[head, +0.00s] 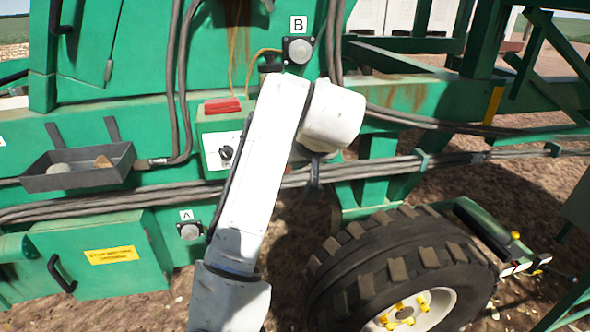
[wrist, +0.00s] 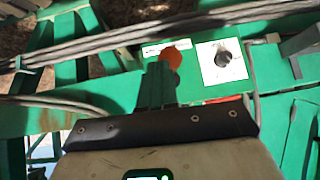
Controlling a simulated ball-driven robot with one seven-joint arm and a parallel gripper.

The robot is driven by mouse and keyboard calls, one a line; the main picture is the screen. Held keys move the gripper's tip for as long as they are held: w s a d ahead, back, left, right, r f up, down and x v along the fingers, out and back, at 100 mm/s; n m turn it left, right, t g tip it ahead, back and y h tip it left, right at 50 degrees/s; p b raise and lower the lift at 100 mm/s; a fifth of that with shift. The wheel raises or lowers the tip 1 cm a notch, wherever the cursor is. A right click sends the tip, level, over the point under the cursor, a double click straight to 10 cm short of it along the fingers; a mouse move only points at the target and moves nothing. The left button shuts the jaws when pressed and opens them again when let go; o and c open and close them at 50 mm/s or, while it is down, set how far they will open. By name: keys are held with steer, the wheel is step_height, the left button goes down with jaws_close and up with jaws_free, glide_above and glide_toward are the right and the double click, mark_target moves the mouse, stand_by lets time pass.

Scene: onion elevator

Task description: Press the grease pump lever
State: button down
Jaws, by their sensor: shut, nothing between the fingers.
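A red flat piece (head: 222,105) sits on top of a green box beside my arm in the head view; part of it shows in the wrist view (wrist: 222,99). An orange-red rounded piece (wrist: 172,58) stands by a white label in the wrist view. I cannot tell which of these is the grease pump lever. My gripper (wrist: 158,68) is shut and empty, its dark fingers directly in front of the orange-red piece. I cannot tell whether they touch. In the head view my white arm hides the gripper and part of the box.
A white panel with a black knob (head: 226,152) is on the box; it also shows in the wrist view (wrist: 222,59). Cables (head: 120,203) run along the green machine. A grey tray (head: 118,172) is at left. A large tyre (head: 400,262) is at lower right.

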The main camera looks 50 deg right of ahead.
steer(key=v, duration=0.5)
steer(key=shift+s+a+r, duration=0.1)
steer(key=shift+r, duration=0.1)
stand_by(1.3)
